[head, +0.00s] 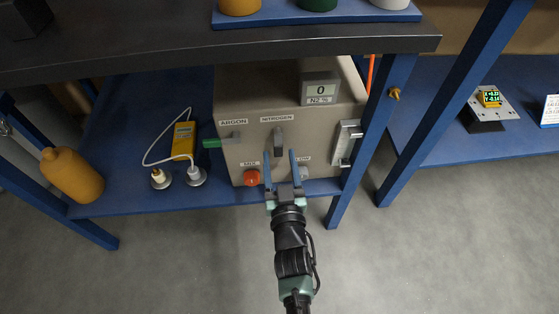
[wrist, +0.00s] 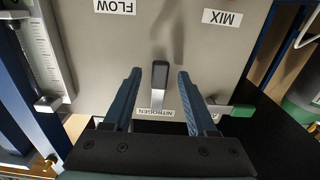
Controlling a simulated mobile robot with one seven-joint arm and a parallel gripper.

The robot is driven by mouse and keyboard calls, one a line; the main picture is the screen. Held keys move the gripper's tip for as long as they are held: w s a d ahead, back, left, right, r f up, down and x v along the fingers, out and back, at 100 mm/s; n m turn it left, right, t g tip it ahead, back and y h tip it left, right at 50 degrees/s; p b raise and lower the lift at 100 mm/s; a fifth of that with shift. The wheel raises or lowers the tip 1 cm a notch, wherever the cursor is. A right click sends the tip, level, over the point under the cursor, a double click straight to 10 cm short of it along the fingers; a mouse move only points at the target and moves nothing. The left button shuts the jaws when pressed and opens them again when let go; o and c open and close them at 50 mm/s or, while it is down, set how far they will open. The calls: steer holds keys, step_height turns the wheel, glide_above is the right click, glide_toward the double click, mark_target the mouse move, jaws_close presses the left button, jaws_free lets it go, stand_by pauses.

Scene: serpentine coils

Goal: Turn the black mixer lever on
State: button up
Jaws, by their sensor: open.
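The black lever (head: 278,140) is on the front of a beige gas mixer box (head: 225,160), below the NITROGEN label. In the wrist view, which is upside down, the lever (wrist: 160,75) has a dark handle and a silver stem beside that label. My gripper (head: 279,152) is open and empty in front of the panel. In the wrist view the lever appears between the two blue fingers of my gripper (wrist: 159,72), with a gap on each side. Whether the fingertips reach as deep as the lever is hard to tell. The display (head: 320,91) on the box reads 0.
A green lever (head: 212,143) sticks out left by the ARGON label. A red knob (head: 251,177) sits at MIX, below left. A flow meter (head: 346,142) and blue table leg (head: 375,120) stand right. A dark tabletop (head: 150,54) overhangs the box. A yellow meter (head: 183,140) stands left.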

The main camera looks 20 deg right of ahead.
steer(key=shift+w+d, duration=0.1)
steer(key=shift+w, duration=0.15)
jaws_close()
stand_by(1.4)
